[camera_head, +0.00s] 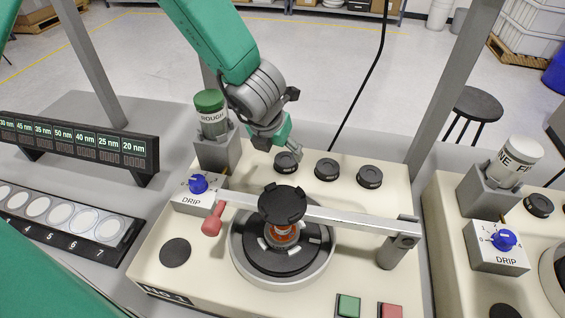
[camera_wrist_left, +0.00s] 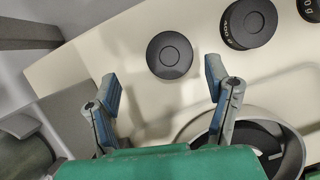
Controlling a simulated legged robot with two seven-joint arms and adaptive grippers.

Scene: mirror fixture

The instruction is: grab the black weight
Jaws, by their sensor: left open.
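Several black weights are in view. Three round black weights stand in a row at the back of the cream machine top in the head view: the left one (camera_head: 286,162), the middle one (camera_head: 327,168) and the right one (camera_head: 370,176). My left gripper (camera_head: 284,146) is just above and behind the left weight, pointing down. In the left wrist view, the open fingers of my left gripper (camera_wrist_left: 162,80) are spread with nothing between them. A round black weight (camera_wrist_left: 170,55) lies just beyond the fingertips, apart from them. My right gripper is not in view.
A metal arm (camera_head: 345,216) with a black cap (camera_head: 282,204) crosses above a round dish (camera_head: 240,262). A green-lidded jar (camera_head: 212,112) stands left of my gripper. A drip box (camera_head: 198,194) and flat black disc (camera_head: 175,252) are at left. A post (camera_head: 455,90) rises at right.

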